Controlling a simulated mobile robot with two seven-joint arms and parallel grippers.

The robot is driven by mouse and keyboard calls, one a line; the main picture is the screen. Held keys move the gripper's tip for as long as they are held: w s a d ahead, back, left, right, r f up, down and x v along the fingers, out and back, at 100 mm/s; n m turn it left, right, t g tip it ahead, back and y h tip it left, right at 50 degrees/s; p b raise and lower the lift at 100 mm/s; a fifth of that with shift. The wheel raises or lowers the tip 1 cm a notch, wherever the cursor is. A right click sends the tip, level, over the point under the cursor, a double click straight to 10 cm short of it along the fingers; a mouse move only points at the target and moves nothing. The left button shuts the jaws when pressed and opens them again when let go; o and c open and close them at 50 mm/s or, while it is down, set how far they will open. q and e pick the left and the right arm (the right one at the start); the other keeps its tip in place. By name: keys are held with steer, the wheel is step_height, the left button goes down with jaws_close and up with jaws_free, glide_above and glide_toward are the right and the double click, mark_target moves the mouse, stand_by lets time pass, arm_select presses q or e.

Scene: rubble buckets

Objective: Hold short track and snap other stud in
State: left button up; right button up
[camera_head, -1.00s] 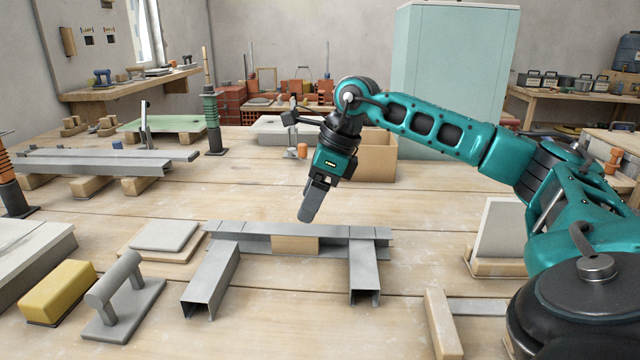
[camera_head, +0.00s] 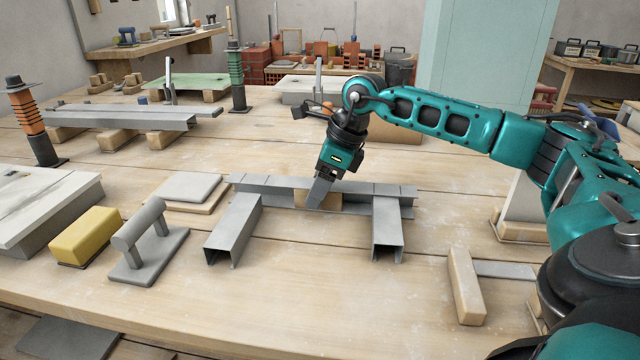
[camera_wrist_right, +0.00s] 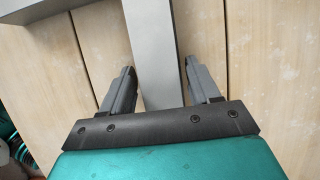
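The short grey metal track (camera_head: 280,187) lies left to right on the wooden table. Two grey channel studs, the left stud (camera_head: 233,228) and the right stud (camera_head: 387,228), run from it toward the front edge. Their inner ends meet or nearly meet the track; the exact fit is too small to tell. My right gripper (camera_head: 317,194) points down at the middle of the track, in front of a wood block (camera_head: 332,200). In the right wrist view its fingers (camera_wrist_right: 162,85) are apart, with a grey metal member (camera_wrist_right: 153,45) between them and gaps at the sides. My left gripper is out of view.
A grey float (camera_head: 148,245) and a yellow sponge (camera_head: 86,236) are at left. A plasterboard square (camera_head: 187,188) lies behind them. A wooden-handled tool (camera_head: 464,287) is right of the right stud. Bare table lies in front of the studs.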

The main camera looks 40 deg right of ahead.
steer(key=c, duration=1)
steer(key=shift+c, duration=0.2)
stand_by(0.4)
steer(key=shift+s+f, duration=0.1)
steer(key=shift+f, duration=0.25)
stand_by(1.0)
